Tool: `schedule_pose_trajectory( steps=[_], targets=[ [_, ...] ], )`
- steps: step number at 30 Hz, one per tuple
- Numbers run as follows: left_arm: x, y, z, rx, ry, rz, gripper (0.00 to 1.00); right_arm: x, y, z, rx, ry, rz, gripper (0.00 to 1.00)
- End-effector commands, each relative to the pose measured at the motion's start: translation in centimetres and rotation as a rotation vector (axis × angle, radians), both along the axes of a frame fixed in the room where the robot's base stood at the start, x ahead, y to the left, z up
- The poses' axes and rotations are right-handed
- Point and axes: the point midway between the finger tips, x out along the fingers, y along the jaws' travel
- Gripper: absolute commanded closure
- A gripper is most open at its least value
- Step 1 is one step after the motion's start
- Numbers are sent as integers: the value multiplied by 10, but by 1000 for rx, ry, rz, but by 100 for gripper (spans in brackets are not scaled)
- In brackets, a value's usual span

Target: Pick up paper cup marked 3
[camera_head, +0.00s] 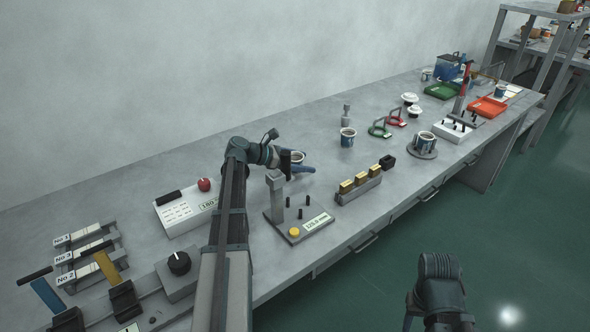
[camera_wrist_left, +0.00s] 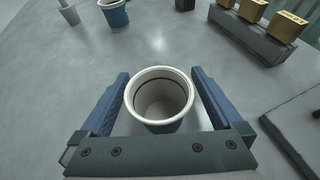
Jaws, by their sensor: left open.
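A blue paper cup with a white rim stands upright on the bench between the open fingers of my left gripper (camera_wrist_left: 160,98). Its rim and hollow inside (camera_wrist_left: 160,92) show in the left wrist view, with a finger on each side and gaps visible. In the head view the cup's rim (camera_head: 298,156) shows just behind my left gripper (camera_head: 297,163), which hides much of it. I cannot read a number on this cup.
A grey press-like fixture (camera_head: 278,205) with black pegs and a yellow button stands close in front of the left gripper. A rack with gold blocks (camera_head: 360,181) lies to its right. A white box with a red knob (camera_head: 180,210) is to the left.

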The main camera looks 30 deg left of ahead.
Motion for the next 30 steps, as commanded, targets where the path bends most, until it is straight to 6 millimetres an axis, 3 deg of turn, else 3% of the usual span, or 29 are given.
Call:
schedule_pose_trajectory(
  steps=[7,21,30],
  targets=[
    [3,-2,-1,0,0,1,0,0,0,-1,0,0,0,50],
    [3,-2,-1,0,0,1,85,0,0,-1,0,0,0,50],
    [3,-2,0,0,0,1,87,0,0,0,0,0,0,50]
  ],
)
